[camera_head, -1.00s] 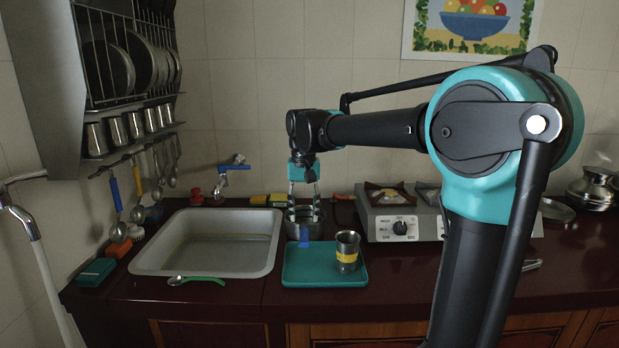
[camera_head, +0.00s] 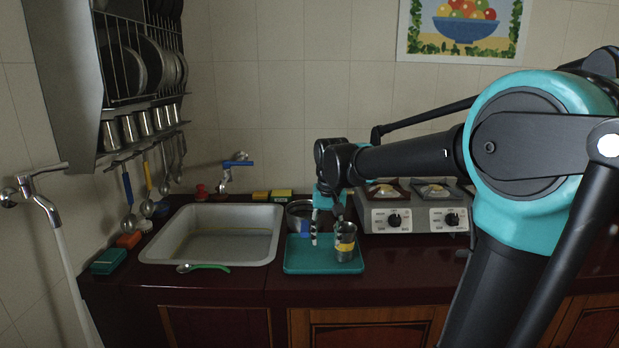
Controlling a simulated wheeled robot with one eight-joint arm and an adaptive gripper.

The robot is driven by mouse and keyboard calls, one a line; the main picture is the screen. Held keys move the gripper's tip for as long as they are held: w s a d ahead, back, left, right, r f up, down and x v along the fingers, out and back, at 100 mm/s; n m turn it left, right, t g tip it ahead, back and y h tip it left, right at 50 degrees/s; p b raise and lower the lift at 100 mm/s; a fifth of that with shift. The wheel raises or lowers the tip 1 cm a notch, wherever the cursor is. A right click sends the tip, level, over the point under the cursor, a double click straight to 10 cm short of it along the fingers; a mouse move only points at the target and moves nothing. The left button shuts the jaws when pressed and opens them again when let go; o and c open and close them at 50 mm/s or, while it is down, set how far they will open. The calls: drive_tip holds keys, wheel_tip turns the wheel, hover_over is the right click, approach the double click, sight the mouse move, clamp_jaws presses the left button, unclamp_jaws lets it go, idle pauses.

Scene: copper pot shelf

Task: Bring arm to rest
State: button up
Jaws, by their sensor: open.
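My arm reaches in from the right, with its elbow large in the foreground. My gripper (camera_head: 327,228) points down over the teal tray (camera_head: 305,267), and its fingers are spread apart. A steel cup with a yellow band (camera_head: 345,258) stands upright on the right part of the tray. The gripper is right beside the cup in the picture, with one finger to its left and the other near its rim. I cannot tell whether they touch.
A steel pot (camera_head: 296,211) stands behind the tray. The sink (camera_head: 160,250) is to the left, with a green-handled spoon (camera_head: 203,267) at its front edge. The gas stove (camera_head: 420,219) is behind and to the right. A dish rack (camera_head: 117,75) hangs at upper left.

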drive_tip(key=s+d+f+t, duration=0.2)
drive_tip(key=s+d+f, duration=1.2)
drive_tip(key=s+f, duration=0.1)
drive_tip(key=shift+s+f+t, duration=0.25)
drive_tip(key=shift+f+t, duration=0.15)
drive_tip(key=shift+f, duration=0.4)
